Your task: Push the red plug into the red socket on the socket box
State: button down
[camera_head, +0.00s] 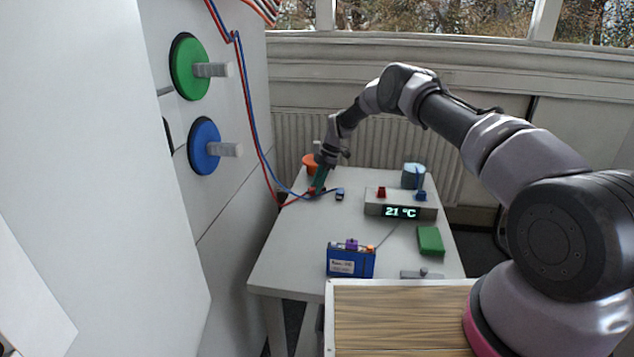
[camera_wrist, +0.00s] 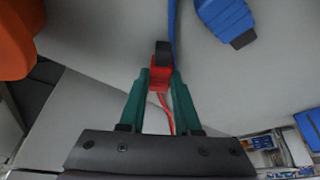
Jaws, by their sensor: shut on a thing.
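My gripper (camera_head: 318,183) is at the far left of the white table, with its green fingers low over the tabletop. In the wrist view my gripper (camera_wrist: 160,88) is shut on the red plug (camera_wrist: 160,73), whose dark tip points away from the gripper. A red cable runs back from the plug between the fingers. In the head view the red plug (camera_head: 311,190) is partly hidden by the fingers. The grey socket box (camera_head: 372,208), with a "21 °C" display, stands to the right, apart from the plug. The red socket (camera_head: 381,191) is on its top left, a blue socket (camera_head: 421,196) on its right.
A blue plug (camera_head: 340,194) lies right of my gripper. An orange object (camera_head: 309,163) is just behind it. A pale blue cylinder (camera_head: 413,174) stands behind the box. A green block (camera_head: 430,240) and blue battery (camera_head: 350,262) are nearer. Red and blue cables hang at left.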

jog(key=c, duration=0.5)
grip_release()
